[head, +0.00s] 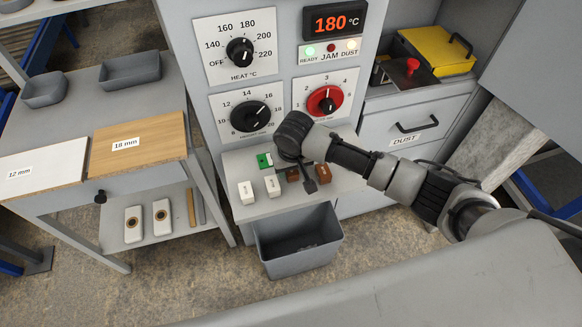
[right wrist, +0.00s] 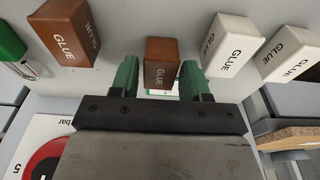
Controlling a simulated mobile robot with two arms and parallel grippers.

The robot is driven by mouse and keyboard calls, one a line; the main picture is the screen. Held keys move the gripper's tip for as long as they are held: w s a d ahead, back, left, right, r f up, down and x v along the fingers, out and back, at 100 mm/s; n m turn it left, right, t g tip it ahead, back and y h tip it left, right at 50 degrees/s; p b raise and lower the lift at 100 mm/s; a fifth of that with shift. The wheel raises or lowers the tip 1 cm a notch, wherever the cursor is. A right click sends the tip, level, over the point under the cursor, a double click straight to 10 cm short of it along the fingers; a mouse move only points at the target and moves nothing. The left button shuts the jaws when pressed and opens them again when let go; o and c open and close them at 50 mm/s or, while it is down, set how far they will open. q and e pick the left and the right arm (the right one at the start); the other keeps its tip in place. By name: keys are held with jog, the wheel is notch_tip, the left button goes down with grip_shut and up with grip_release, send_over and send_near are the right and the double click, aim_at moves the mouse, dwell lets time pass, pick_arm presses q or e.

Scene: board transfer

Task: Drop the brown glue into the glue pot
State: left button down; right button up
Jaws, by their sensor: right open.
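My right gripper (head: 303,176) is open above the shelf of the machine. In the right wrist view its green fingers (right wrist: 159,80) stand on either side of a brown glue block (right wrist: 161,62), with a narrow gap on each side. This block shows partly hidden in the head view (head: 292,175). A second brown glue block (head: 323,173) stands beside it, and also shows in the right wrist view (right wrist: 66,32). I cannot make out for sure which thing is the glue pot. My left gripper is not in view.
Two white glue blocks (head: 246,192) (head: 272,186) stand left of the brown ones. A grey bin (head: 298,243) is below the shelf. A yellow-lidded box (head: 436,50) and a red knob (head: 412,65) are at the right.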

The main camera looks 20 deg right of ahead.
notch_tip(320, 180, up, 11)
jog(key=s, duration=0.1)
jog(key=shift+s+f, duration=0.2)
jog(key=shift+s, duration=0.1)
jog(key=shift+o, duration=0.3)
jog(key=shift+r, duration=0.3)
send_over(293, 177)
notch_tip(293, 177, down, 7)
jog(key=shift+f+p, duration=0.1)
jog(key=shift+p, duration=0.25)
jog(key=f, duration=0.5)
jog(key=shift+w+a+f+p, duration=0.1)
jog(key=shift+w+a+p, duration=0.1)
jog(key=shift+w+p, duration=0.15)
jog(key=c, duration=0.8)
jog(key=shift+o, duration=0.2)
